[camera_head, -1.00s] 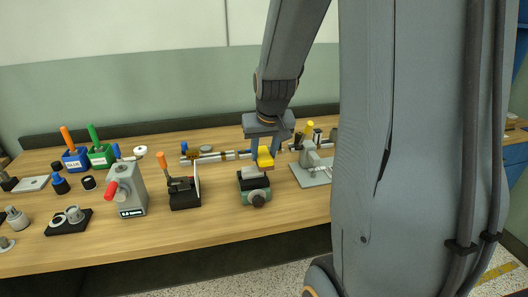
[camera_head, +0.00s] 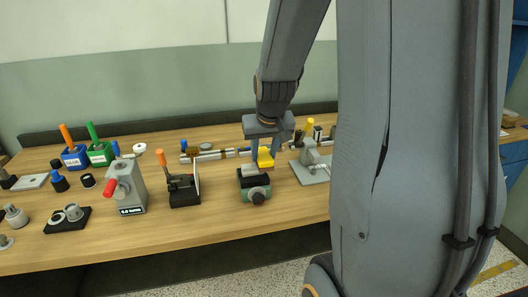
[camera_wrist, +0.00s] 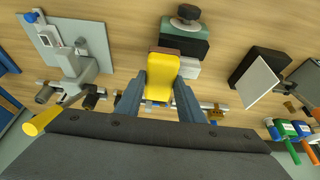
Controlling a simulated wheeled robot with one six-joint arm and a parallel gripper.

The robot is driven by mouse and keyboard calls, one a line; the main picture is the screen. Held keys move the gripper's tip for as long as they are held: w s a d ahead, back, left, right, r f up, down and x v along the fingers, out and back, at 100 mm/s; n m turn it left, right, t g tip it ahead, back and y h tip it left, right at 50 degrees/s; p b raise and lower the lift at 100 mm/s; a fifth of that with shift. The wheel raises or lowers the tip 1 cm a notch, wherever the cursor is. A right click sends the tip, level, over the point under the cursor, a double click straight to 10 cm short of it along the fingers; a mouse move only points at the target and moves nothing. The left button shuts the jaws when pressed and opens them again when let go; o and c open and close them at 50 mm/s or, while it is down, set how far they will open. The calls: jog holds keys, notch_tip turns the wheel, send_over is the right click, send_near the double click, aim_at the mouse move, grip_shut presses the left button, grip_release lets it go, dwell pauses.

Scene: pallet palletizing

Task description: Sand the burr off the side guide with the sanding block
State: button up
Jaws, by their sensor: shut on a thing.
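My gripper (camera_head: 266,150) is shut on a yellow block with a darker edge, which looks like the sanding block (camera_head: 265,158). It also shows between the fingertips in the wrist view (camera_wrist: 178,72). It is at the back side of a green and black vise (camera_head: 254,187), seen also in the wrist view (camera_wrist: 182,38). A light grey piece (camera_wrist: 190,68) shows beside the block at the vise in the wrist view, partly covered by it. I cannot tell if it is the side guide, or whether the block touches it. No burr can be made out.
A rail assembly (camera_head: 209,155) lies behind the gripper. A grey plate with a fixture (camera_head: 312,166) stands to the right. A black stand with an orange-topped handle (camera_head: 182,186) and a grey device with a red knob (camera_head: 128,187) stand left. The front bench edge is clear.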

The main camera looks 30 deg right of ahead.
jog(key=shift+a, duration=0.15)
jog(key=shift+w+a+r, duration=0.1)
jog(key=shift+w+a, duration=0.1)
jog(key=shift+a, duration=0.3)
jog(key=shift+w+a, duration=0.15)
jog(key=shift+a, duration=0.3)
jog(key=shift+w+a, duration=0.25)
jog(key=shift+a, duration=0.6)
jog(key=shift+w+a+b, duration=0.2)
jog(key=shift+a+b, duration=0.2)
jog(key=shift+a, duration=0.3)
jog(key=shift+w+a+b, duration=0.15)
jog(key=shift+a+b, duration=0.2)
jog(key=shift+a, duration=0.3)
jog(key=shift+s+d+f+p, duration=0.1)
jog(key=shift+s+d+p, duration=0.15)
jog(key=shift+d+p, duration=0.45)
jog(key=shift+s+d+f+p, duration=0.1)
jog(key=shift+s+d+p, duration=0.15)
jog(key=shift+d+p, duration=0.45)
jog(key=shift+s+d+p, duration=0.25)
jog(key=shift+d+p, duration=0.2)
jog(key=shift+d, duration=0.45)
jog(key=shift+s+d+p, duration=0.15)
jog(key=shift+d+p, duration=0.3)
jog(key=shift+d, duration=0.05)
jog(key=shift+s+d+p, duration=0.15)
jog(key=shift+d+p, duration=0.3)
jog(key=shift+d, duration=0.05)
